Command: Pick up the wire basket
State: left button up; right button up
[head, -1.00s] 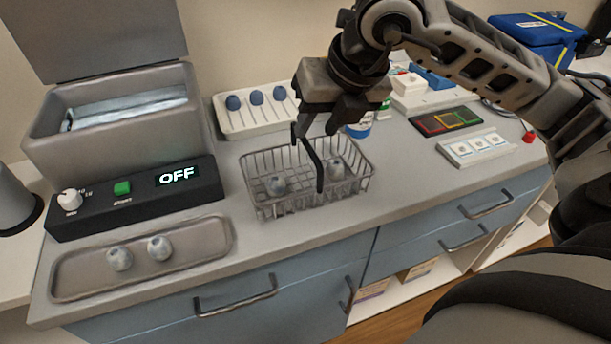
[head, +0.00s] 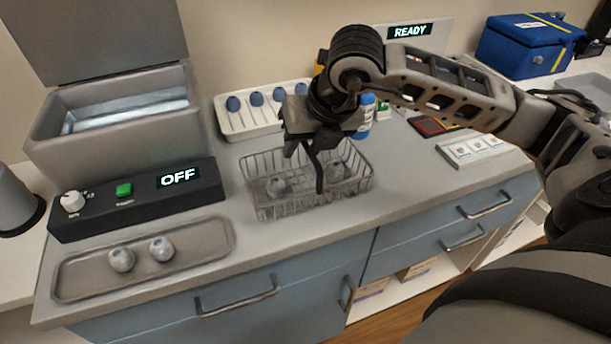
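The wire basket (head: 288,209) is a grey mesh basket standing on the counter in the middle of the head view. My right gripper (head: 305,172) points down over the basket. Its two dark fingers are apart, with nothing seen between them. The longer-looking finger overlaps the basket's middle in the picture; whether it touches the wire I cannot tell. My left gripper is not in view.
A grey bath with an open lid (head: 120,125) and an OFF panel (head: 140,200) stand left. A tray (head: 80,285) with two round items lies in front of them. A white rack (head: 235,125) and a blue-labelled bottle (head: 366,112) stand behind the basket.

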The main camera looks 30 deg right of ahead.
jog(key=shift+f+b, duration=0.25)
jog(key=shift+b, duration=0.25)
dwell(0.4)
grip_shut()
